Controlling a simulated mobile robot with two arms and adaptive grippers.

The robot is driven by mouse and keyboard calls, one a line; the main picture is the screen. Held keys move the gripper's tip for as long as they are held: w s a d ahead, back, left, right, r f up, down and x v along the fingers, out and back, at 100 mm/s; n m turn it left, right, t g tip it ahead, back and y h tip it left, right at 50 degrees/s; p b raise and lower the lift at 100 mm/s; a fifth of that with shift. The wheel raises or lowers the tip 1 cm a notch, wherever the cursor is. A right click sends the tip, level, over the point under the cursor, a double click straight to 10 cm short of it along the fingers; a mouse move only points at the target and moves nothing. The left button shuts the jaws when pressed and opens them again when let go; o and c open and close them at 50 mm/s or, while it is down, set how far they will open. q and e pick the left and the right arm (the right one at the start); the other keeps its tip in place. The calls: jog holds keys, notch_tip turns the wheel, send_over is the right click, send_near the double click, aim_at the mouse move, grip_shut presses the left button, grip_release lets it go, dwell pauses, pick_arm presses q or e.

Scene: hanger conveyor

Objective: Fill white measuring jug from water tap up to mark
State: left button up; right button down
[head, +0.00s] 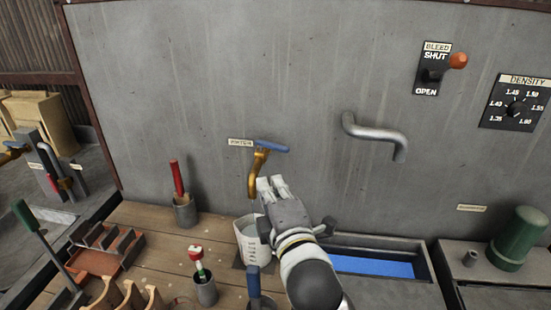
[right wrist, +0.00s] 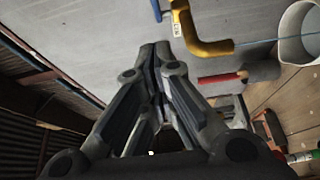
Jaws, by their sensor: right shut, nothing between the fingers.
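The white measuring jug (head: 250,246) stands upright on the wooden bench below the brass water tap (head: 258,172). The tap's blue lever (head: 268,147) points right. In the right wrist view the tap (right wrist: 203,45) has a thin pale stream running from its spout to the jug (right wrist: 286,40). The water level against the mark cannot be read. My right gripper (head: 272,184) is shut and empty, just right of the spout and above the jug, partly covering the jug's right side. Its closed fingers (right wrist: 155,48) show beside the tap in the wrist view. My left gripper is out of view.
A red-handled tool stands in a cup (head: 185,212) left of the jug. Another cup (head: 206,291) stands in front, near a blue upright handle (head: 254,281). A trough with blue liquid (head: 372,267) lies right. A bent grey pipe (head: 375,134) juts from the wall.

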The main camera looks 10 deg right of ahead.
jog(key=p, duration=0.2)
send_near(266, 146)
jog(key=a, duration=0.3)
jog(key=w+d, duration=0.1)
jog(key=w, duration=0.1)
jog(key=w+d+p, duration=0.1)
jog(key=w+d, duration=0.1)
jog(key=shift+w, duration=0.15)
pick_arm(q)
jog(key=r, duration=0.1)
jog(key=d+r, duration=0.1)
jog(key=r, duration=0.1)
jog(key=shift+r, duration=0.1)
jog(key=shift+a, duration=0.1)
